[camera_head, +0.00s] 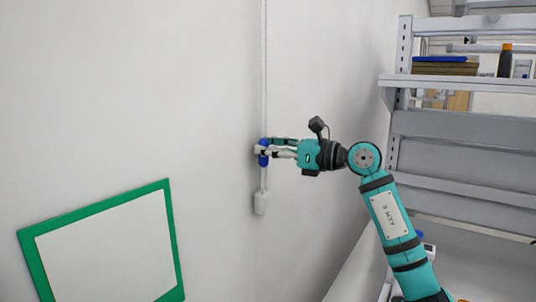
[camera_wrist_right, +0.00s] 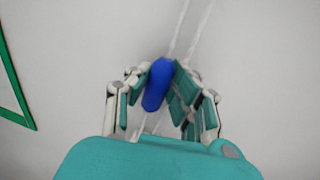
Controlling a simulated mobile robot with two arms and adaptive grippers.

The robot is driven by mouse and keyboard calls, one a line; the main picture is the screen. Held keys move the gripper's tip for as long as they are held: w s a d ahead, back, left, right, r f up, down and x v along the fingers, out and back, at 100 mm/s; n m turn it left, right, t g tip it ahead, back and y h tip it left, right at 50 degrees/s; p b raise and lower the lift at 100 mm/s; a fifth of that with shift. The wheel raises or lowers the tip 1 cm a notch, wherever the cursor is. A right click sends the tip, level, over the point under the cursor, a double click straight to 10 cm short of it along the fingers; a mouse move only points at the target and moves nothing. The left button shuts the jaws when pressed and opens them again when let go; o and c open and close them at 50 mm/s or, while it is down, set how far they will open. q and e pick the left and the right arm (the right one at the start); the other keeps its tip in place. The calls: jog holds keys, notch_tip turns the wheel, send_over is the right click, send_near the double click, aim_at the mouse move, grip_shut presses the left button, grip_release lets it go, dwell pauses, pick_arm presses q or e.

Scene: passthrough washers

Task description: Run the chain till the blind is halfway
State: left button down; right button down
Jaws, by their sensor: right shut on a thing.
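The chain (camera_head: 264,75) hangs straight down the white wall in the head view; it also shows as two pale strands in the right wrist view (camera_wrist_right: 178,32). A blue grip piece (camera_head: 263,154) sits on the chain, and a white weight or holder (camera_head: 260,203) is at the chain's lower end. My right gripper (camera_head: 265,152) is shut on the blue piece, which lies between its fingers in the right wrist view (camera_wrist_right: 157,85). The blind itself is not in either view. My left gripper is not in view.
A green-framed white panel (camera_head: 105,248) is at the lower left of the wall. A grey shelf rack (camera_head: 455,83) with an orange-capped bottle (camera_head: 505,62) and stacked boards (camera_head: 445,67) stands at the right. The wall around the chain is clear.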

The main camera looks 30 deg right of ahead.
aim_at(252, 71)
notch_tip(252, 71, up, 17)
jog(key=p, duration=0.9)
jog(key=shift+r+p, duration=0.2)
jog(key=shift+p, duration=0.2)
jog(key=c, duration=1.1)
grip_release()
jog(key=shift+f, duration=0.1)
jog(key=v, duration=1.2)
jog(key=shift+s, duration=0.15)
